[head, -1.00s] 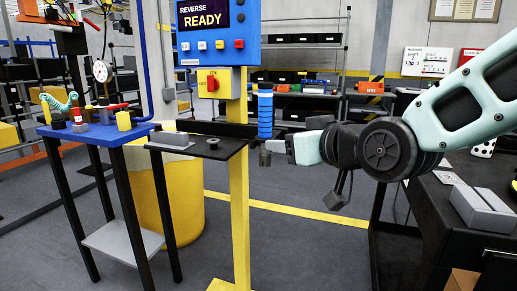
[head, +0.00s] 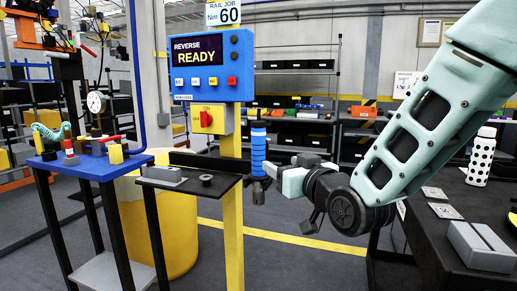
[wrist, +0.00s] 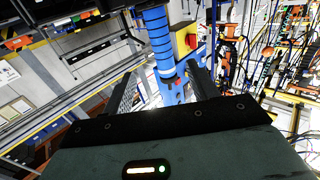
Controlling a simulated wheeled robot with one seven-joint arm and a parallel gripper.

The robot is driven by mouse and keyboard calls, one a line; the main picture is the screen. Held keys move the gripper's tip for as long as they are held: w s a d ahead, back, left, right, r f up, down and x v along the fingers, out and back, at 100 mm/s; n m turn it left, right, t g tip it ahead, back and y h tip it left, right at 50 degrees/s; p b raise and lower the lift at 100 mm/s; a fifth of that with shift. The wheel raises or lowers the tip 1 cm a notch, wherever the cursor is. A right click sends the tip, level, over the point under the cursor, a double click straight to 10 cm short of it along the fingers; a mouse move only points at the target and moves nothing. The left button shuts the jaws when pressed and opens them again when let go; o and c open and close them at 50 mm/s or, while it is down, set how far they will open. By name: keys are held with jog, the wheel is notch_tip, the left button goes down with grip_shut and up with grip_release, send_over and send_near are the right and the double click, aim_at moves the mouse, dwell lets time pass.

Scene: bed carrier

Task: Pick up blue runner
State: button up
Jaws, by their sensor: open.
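In the wrist view my gripper (wrist: 166,76) is open, with a finger on either side of the runner's lower end. I cannot tell whether either finger touches it.
The yellow post (head: 232,230) carries a blue control box (head: 213,65) reading "REVERSE READY" and a red switch (head: 206,118). A small black shelf (head: 218,186) and a blue-topped table (head: 90,163) stand left. A black bench (head: 445,235) with a grey block stands right.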

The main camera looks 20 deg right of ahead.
aim_at(262, 152)
jog(key=w+p, duration=0.1)
jog(key=p, duration=0.3)
jog(key=w+p, duration=0.1)
jog(key=p, duration=0.3)
jog(key=shift+w+a+r+p, duration=0.2)
jog(key=shift+w+r+p, duration=0.1)
jog(key=shift+p, duration=0.1)
jog(key=shift+p, duration=0.6)
jog(key=w, duration=0.4)
jog(key=shift+w+a+f+p, duration=0.25)
jog(key=shift+w+a+p, duration=0.15)
jog(key=w+p, duration=0.1)
jog(key=w, duration=0.1)
jog(key=w+a+p, duration=0.1)
jog(key=w, duration=0.1)
jog(key=shift+w+r, duration=0.2)
jog(key=shift+w, duration=0.1)
jog(key=shift+w+f, duration=0.1)
jog(key=shift+w, duration=0.25)
jog(key=shift+c, duration=0.3)
